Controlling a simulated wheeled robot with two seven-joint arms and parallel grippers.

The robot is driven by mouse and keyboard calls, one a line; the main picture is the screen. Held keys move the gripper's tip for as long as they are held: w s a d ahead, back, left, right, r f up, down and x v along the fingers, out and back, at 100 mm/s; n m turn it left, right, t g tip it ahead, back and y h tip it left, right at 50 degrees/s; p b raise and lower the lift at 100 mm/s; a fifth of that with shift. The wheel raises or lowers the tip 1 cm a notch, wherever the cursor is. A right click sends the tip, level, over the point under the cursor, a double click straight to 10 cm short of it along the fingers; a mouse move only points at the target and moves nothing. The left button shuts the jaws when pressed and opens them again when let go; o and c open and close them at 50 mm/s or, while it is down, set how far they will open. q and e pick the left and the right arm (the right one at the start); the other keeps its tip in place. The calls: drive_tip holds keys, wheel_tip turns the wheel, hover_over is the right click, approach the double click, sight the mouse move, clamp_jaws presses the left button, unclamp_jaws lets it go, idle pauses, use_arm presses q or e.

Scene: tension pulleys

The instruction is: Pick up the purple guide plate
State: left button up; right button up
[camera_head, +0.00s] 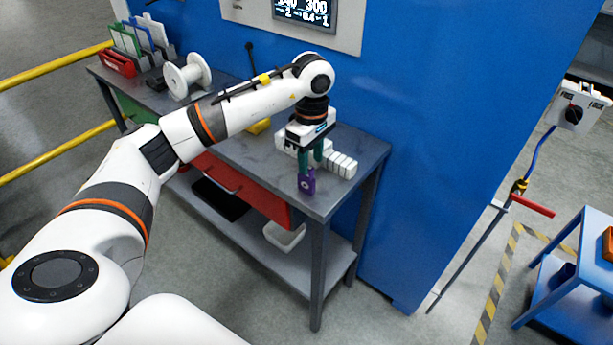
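The purple guide plate (307,183) is upright, near the front right corner of the grey workbench (362,150). My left gripper (310,163) points down over that corner, its green fingers at the plate's upper end. The fingers appear shut on the plate, though the far finger's contact is partly hidden. I cannot tell whether the plate's lower end touches the bench. My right gripper is not in view.
A row of white blocks (341,164) sits just right of and behind the plate. A white spool (187,77) and upright coloured plates (140,38) stand at the bench's far left. A blue cabinet wall (430,120) rises behind. A small blue table (560,290) is at right.

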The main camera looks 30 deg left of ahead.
sight(307, 177)
use_arm(q)
drive_tip(key=shift+f, duration=0.7)
drive_tip(key=f+p, duration=0.1)
drive_tip(key=f, duration=0.1)
drive_tip(key=a+f, duration=0.1)
drive_tip(key=f, duration=0.1)
drive_tip(key=shift+s+f+p, duration=0.15)
drive_tip(key=shift+s+p, duration=0.05)
drive_tip(key=shift+p, duration=0.15)
drive_tip(key=shift+f, duration=0.4)
drive_tip(key=shift+d, duration=0.1)
drive_tip(key=shift+c, duration=0.2)
clamp_jaws()
